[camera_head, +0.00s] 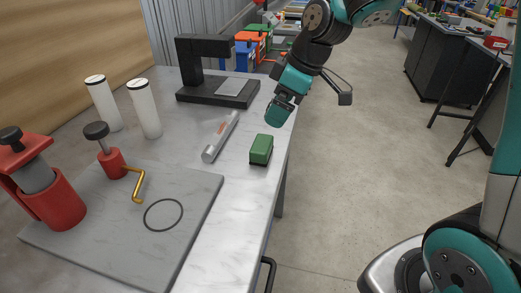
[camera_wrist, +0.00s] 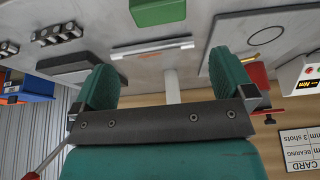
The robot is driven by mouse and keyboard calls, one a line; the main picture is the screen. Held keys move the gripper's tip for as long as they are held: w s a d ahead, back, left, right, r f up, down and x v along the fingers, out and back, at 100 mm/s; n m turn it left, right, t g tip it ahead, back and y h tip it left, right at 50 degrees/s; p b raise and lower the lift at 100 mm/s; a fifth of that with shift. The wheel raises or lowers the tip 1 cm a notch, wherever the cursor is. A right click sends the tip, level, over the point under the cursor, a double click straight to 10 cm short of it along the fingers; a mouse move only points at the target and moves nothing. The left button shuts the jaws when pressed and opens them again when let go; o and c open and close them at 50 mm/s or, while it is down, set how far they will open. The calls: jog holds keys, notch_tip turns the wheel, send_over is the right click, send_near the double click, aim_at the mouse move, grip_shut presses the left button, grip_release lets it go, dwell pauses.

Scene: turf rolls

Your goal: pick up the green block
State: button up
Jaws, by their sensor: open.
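The green block (camera_head: 261,150) lies on the light marble-look worktop near its right edge. It also shows at the top of the wrist view (camera_wrist: 158,11), partly cut off by the frame edge. My gripper (camera_head: 281,110) is above the worktop, beyond the block and apart from it. In the wrist view my gripper (camera_wrist: 165,85) has its two green fingers spread wide, with nothing held between them.
A grey cylindrical tool (camera_head: 221,137) lies left of the block. A black stand (camera_head: 217,85) is behind it. A grey slab (camera_head: 125,221) carries a red pump-like item (camera_head: 50,195), a yellow hook and a black ring. Two white cylinders (camera_head: 145,108) stand left. Open floor lies right.

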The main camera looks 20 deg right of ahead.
aim_at(263, 143)
jog(key=x, duration=0.7)
jog(key=shift+a+f, duration=0.1)
jog(key=shift+f, duration=0.2)
jog(key=shift+d+p+x, duration=0.2)
jog(key=shift+p+x, duration=0.05)
jog(key=shift+x, duration=1.1)
jog(key=shift+d+p+x, duration=0.2)
jog(key=shift+x, duration=1.15)
jog(key=shift+s+f, duration=0.1)
jog(key=shift+f, duration=0.05)
jog(key=shift+c, duration=0.5)
jog(key=c, duration=0.6)
